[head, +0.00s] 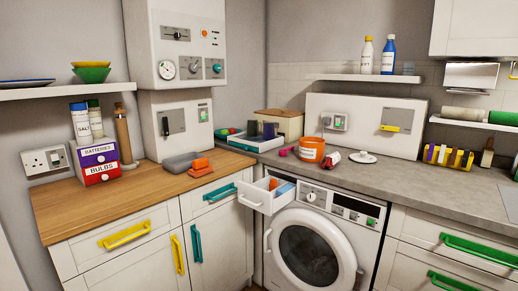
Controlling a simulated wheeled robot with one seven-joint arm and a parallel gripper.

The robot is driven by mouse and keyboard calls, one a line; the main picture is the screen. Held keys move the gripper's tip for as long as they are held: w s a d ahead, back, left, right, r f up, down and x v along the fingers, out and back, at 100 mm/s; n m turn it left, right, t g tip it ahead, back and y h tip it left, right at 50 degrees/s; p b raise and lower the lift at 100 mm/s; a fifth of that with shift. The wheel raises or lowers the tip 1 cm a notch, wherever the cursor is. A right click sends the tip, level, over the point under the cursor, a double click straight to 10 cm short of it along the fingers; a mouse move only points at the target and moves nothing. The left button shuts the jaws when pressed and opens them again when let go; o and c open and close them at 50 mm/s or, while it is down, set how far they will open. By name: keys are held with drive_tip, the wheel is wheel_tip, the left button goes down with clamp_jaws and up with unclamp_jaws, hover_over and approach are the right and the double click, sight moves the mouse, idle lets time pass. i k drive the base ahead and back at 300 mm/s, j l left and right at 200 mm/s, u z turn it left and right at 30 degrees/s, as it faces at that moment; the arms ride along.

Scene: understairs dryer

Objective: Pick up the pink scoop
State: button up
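A small magenta-pink object (284,152), which looks like the scoop, lies on the grey worktop (425,187) above the washing machine. It is just left of an orange tub (311,150) and apart from or nearly touching it; I cannot tell which. Its exact shape and the way its handle points are too small to make out. My gripper is not in view.
An open white drawer (259,203) juts out left of the washing machine (318,247). A red-and-white can (331,160) lies right of the tub, near a white dish (362,158). A tray (243,141) stands behind left. The worktop's right part is mostly clear.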

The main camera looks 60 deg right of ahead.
sight(283, 153)
drive_tip(key=i+z, duration=0.15)
drive_tip(key=i, duration=0.35)
drive_tip(key=i+j+z, duration=0.15)
drive_tip(key=i, duration=0.3)
drive_tip(key=i+j+z, duration=0.15)
drive_tip(key=i, duration=0.35)
drive_tip(key=z, duration=1.1)
